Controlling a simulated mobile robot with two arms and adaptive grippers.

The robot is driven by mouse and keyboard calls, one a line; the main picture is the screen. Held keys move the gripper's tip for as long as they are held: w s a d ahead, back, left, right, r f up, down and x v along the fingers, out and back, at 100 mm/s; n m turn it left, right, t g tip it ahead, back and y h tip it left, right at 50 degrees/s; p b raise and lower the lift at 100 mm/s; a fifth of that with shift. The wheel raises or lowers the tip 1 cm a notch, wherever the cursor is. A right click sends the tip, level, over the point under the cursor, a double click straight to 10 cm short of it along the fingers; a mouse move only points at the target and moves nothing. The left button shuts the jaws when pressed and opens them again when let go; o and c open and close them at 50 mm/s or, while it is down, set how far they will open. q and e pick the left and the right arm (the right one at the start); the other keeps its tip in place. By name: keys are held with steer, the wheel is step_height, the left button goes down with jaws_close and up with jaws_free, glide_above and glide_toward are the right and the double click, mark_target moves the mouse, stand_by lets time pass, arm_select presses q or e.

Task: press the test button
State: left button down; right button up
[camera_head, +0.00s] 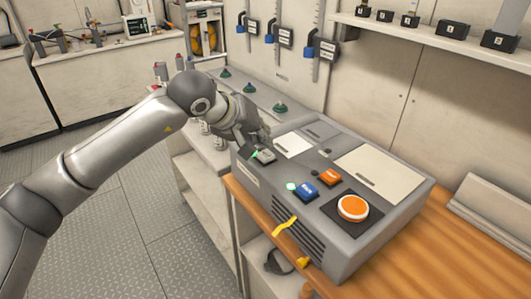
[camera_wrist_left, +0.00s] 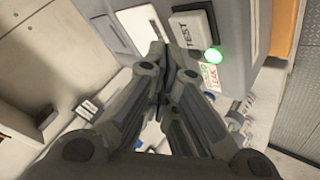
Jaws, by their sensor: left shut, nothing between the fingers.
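The test button (camera_head: 264,157) is a pale grey block near the left end of the grey console's top (camera_head: 310,216). In the left wrist view the test button (camera_wrist_left: 188,28) shows the word TEST, with a lit green lamp (camera_wrist_left: 213,55) beside it. My left gripper (camera_head: 258,140) is above the console, right by the button. In the left wrist view its fingers (camera_wrist_left: 166,58) are shut and empty, with their tips near the button's edge. I cannot tell whether they touch it. My right gripper is not in view.
The console also has a blue button (camera_head: 305,191), an orange rectangular button (camera_head: 329,177) and a large round orange button (camera_head: 353,208).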

mark_target(263, 152)
arm_select(q)
step_height(263, 152, up, 4)
steer(key=shift+f+p, duration=0.15)
steer(key=shift+p, duration=0.6)
steer(key=shift+r, duration=0.55)
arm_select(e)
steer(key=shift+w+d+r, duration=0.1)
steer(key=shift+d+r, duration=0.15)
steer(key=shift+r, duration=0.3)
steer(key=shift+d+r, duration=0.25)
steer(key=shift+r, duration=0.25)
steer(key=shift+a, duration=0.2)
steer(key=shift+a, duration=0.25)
